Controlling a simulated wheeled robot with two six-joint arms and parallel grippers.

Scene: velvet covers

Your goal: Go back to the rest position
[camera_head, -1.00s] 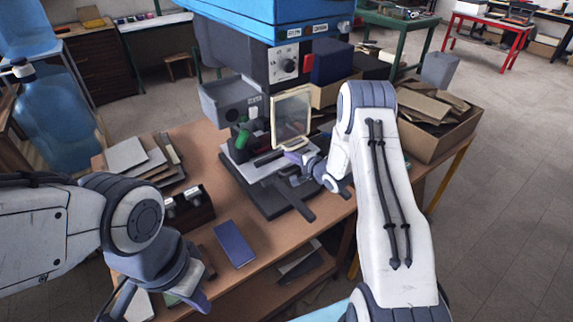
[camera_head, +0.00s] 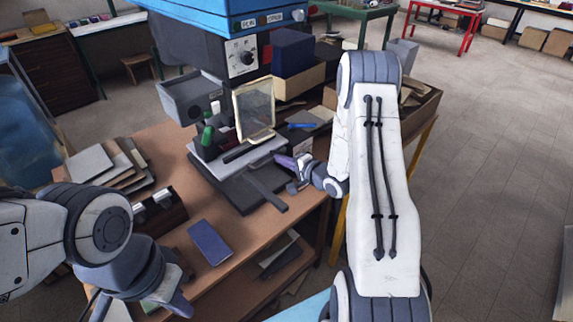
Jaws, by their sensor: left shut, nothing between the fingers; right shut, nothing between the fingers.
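My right gripper (camera_head: 287,163) is shut and empty beside the machine's black base plate (camera_head: 236,200), just right of the clear framed guard (camera_head: 254,109). Its arm reaches in from the lower right. My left gripper (camera_head: 180,304) is shut and empty at the lower left, pointing down over the table's near part. Its wrist hides part of the table there. A dark blue flat cover (camera_head: 209,242) lies on the wooden table (camera_head: 182,217) between the two arms, apart from both grippers.
The grey machine with a blue top (camera_head: 226,15) stands at the back of the table. Stacked boards (camera_head: 92,163) and a dark box with metal parts (camera_head: 158,211) lie on the left. A cardboard box (camera_head: 423,108) is behind my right arm. Open floor (camera_head: 487,160) lies on the right.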

